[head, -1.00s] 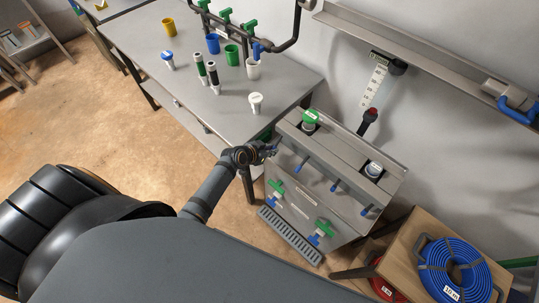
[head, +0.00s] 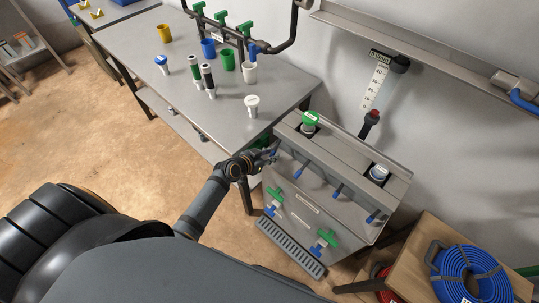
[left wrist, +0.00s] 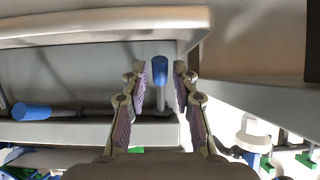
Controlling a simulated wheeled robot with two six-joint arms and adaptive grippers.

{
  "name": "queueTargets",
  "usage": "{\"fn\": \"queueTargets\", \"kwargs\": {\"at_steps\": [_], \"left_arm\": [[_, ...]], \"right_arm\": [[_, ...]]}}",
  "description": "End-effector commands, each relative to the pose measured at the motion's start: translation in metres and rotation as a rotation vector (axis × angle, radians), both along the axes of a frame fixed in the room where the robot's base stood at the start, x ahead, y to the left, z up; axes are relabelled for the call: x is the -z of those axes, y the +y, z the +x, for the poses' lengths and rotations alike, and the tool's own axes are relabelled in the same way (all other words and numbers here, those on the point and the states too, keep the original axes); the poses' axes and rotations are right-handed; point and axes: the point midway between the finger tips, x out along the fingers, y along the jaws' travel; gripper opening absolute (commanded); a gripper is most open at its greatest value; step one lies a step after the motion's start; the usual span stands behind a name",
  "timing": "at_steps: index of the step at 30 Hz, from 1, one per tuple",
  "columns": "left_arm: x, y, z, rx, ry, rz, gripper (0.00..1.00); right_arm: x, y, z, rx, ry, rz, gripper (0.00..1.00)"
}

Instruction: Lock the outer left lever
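The grey manifold cabinet (head: 325,160) stands right of the bench, with several blue-tipped levers along its front top edge. The outer left lever (head: 274,152) is at its left end, partly hidden by my left gripper (head: 269,157). In the left wrist view this lever's blue tip (left wrist: 160,71) shows between the two spread fingers of my left gripper (left wrist: 160,67), with a gap on each side. The fingers are not closed on it. Another blue-tipped lever (left wrist: 32,111) lies to the left there. My right gripper is not in view.
The bench (head: 140,60) holds cups and bottles. The cabinet front has green-handled valves (head: 326,238) above a drain grate (head: 290,243). A wooden stand (head: 415,255) with a blue hose coil (head: 467,275) is to the right. A gauge (head: 377,82) is on the wall.

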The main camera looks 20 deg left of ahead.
Motion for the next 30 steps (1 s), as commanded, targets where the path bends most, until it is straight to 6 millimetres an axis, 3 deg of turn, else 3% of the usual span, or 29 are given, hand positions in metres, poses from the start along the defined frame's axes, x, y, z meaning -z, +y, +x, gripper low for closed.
{"fn": "queueTargets", "kwargs": {"at_steps": [12, 24, 30], "left_arm": [[-0.003, 0.003, -0.005, 0.000, 0.001, 0.003, 0.40], [-0.049, 0.027, -0.078, 0.006, 0.004, 0.005, 0.40], [-0.062, 0.034, -0.094, 0.001, 0.000, 0.002, 0.40]], "right_arm": [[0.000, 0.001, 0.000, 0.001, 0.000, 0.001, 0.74], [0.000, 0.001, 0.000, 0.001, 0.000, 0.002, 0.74], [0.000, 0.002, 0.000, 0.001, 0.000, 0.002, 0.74]]}}
